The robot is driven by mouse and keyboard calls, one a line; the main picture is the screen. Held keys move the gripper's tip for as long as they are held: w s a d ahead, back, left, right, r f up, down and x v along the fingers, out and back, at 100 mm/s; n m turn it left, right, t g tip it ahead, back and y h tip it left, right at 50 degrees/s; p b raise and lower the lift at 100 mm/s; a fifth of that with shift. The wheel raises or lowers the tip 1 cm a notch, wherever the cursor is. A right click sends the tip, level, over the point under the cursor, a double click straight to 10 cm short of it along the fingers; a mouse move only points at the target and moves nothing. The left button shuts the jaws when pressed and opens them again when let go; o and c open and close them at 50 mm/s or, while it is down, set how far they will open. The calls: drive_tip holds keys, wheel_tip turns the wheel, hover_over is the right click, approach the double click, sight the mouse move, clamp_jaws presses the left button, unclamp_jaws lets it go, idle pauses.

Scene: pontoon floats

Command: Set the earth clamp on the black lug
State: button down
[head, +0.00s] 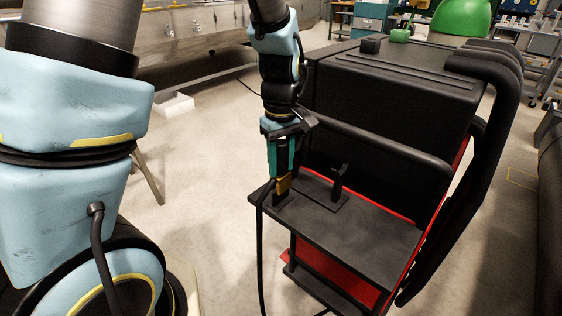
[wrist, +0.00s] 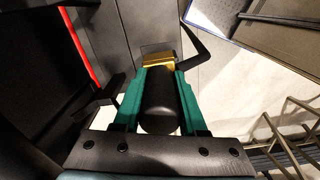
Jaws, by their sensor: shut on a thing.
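My gripper (head: 283,174) points down over the front shelf of the black machine, its teal fingers shut on the earth clamp (head: 283,187). In the wrist view, the clamp's black body (wrist: 160,105) lies between the fingers (wrist: 160,76), with its brass end beyond the tips. The clamp looks about upright, its brass end close to the shelf's left part. Whether it touches anything there I cannot tell. An upright black hooked piece (head: 339,181) stands on a flat plate to the right of the clamp; it also shows in the wrist view (wrist: 96,104). I cannot tell whether this is the lug.
The black shelf (head: 365,238) is bare on its right. A curved black rail (head: 385,146) and the machine's tall body (head: 390,95) stand behind it. A black cable (head: 261,250) hangs from the clamp past the shelf's left edge. Open floor (head: 205,215) lies left.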

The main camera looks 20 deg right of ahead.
sight(281, 142)
drive_tip(key=shift+f+b, duration=0.75)
drive_tip(key=shift+f, duration=0.7)
drive_tip(key=shift+c, duration=1.9)
unclamp_jaws()
drive_tip(key=shift+f, duration=0.1)
wheel_tip(281, 142, up, 11)
drive_tip(key=shift+f+b, duration=0.1)
drive_tip(key=shift+b, duration=0.2)
drive_tip(key=a+f+m, duration=0.2)
drive_tip(key=a, duration=1)
drive_tip(key=w+a+f+m+t, duration=0.1)
drive_tip(key=a+f+m, duration=0.1)
drive_tip(key=a, duration=1.1)
drive_tip(key=shift+w+a+f+t, duration=0.2)
drive_tip(key=shift+f+t, duration=0.1)
